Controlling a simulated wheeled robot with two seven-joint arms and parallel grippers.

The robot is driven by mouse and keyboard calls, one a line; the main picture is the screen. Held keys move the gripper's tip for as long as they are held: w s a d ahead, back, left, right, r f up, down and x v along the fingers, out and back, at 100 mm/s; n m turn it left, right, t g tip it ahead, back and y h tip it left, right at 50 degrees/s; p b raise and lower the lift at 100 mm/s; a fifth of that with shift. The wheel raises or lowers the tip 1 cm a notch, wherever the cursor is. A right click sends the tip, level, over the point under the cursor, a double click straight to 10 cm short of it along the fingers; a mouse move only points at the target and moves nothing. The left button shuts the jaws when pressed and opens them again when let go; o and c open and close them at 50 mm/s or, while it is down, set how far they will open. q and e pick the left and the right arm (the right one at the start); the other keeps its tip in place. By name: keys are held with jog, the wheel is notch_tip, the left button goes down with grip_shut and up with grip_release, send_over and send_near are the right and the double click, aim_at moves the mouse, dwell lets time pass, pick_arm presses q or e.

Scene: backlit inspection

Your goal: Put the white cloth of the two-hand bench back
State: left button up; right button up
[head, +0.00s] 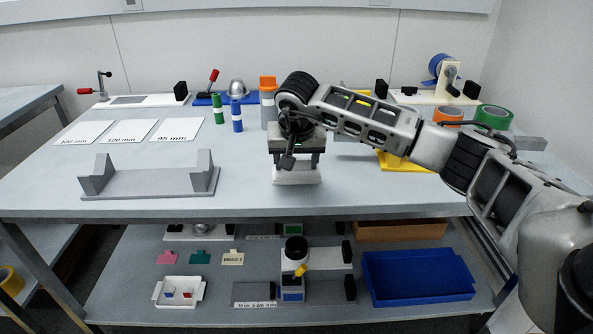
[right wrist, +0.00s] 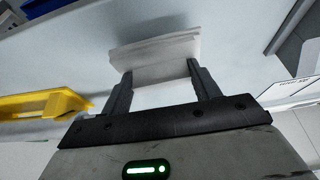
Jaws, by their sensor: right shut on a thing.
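The white cloth (head: 297,176) is a small folded pad near the middle of the bench top (head: 245,200). My right gripper (head: 297,162) points down over it and is shut on it. In the right wrist view the cloth (right wrist: 155,52) sits between the two fingertips of the right gripper (right wrist: 161,76), its far part sticking out beyond them. It is at or just above the bench top; I cannot tell whether it touches. My left gripper is not in view.
A grey bracket (head: 150,183) stands left of the cloth. White labelled cards (head: 133,132) lie behind it. Blue and green cylinders (head: 237,115), an orange-topped container (head: 268,100) and tape rolls (head: 493,117) stand further back. A yellow part (head: 400,162) lies right. A blue tray (head: 418,276) is on the shelf below.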

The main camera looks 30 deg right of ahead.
aim_at(297, 172)
notch_tip(297, 172, down, 3)
jog(key=shift+s+r, duration=0.1)
jog(key=shift+r, duration=0.05)
jog(key=shift+f, duration=0.2)
jog(key=o, duration=0.9)
jog(key=shift+o, duration=0.2)
jog(key=shift+r, duration=0.1)
